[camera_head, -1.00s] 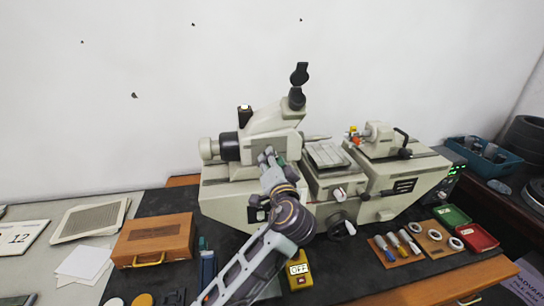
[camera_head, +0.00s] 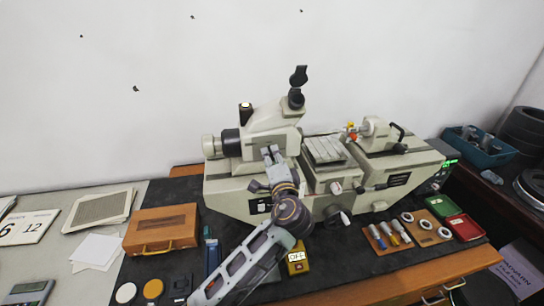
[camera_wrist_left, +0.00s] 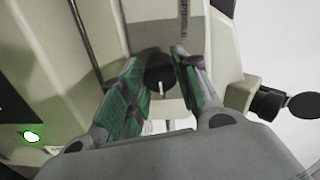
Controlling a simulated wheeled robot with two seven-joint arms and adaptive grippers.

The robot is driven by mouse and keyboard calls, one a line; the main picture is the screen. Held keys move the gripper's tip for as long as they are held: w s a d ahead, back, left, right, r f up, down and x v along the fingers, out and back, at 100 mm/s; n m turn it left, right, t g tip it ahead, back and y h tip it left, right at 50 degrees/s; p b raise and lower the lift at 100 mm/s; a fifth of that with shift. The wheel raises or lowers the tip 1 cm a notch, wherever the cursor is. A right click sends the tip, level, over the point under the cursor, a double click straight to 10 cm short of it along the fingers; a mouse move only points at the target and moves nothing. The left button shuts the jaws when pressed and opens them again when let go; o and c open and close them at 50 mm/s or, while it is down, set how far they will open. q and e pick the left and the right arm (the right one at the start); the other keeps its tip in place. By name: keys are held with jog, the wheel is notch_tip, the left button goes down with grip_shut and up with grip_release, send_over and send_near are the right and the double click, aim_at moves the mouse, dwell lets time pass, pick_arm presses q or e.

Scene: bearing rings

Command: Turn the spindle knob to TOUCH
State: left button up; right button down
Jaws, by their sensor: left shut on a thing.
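The spindle knob (camera_wrist_left: 158,74) is a small dark round knob with a white pointer line, on the pale machine body. It shows between my green-padded fingertips in the left wrist view. My left gripper (camera_wrist_left: 160,68) is shut on it, with one finger at each side. In the head view my left gripper (camera_head: 272,155) reaches up to the front of the cream machine (camera_head: 232,190), below its microscope head (camera_head: 270,135); the knob is hidden there by the fingers. The pointer looks roughly lined up between the fingers; I cannot read TOUCH. My right gripper is not in view.
A wooden case (camera_head: 160,229) lies to the left. Rings and handled tools (camera_head: 390,234) lie on boards at right, beside green (camera_head: 441,206) and red (camera_head: 464,228) trays. A blue bin (camera_head: 478,150) stands behind.

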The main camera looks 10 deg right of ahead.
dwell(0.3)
pick_arm(q)
jog(key=o, duration=1)
jog(key=shift+s+r, duration=0.15)
jog(key=shift+s, duration=5.9)
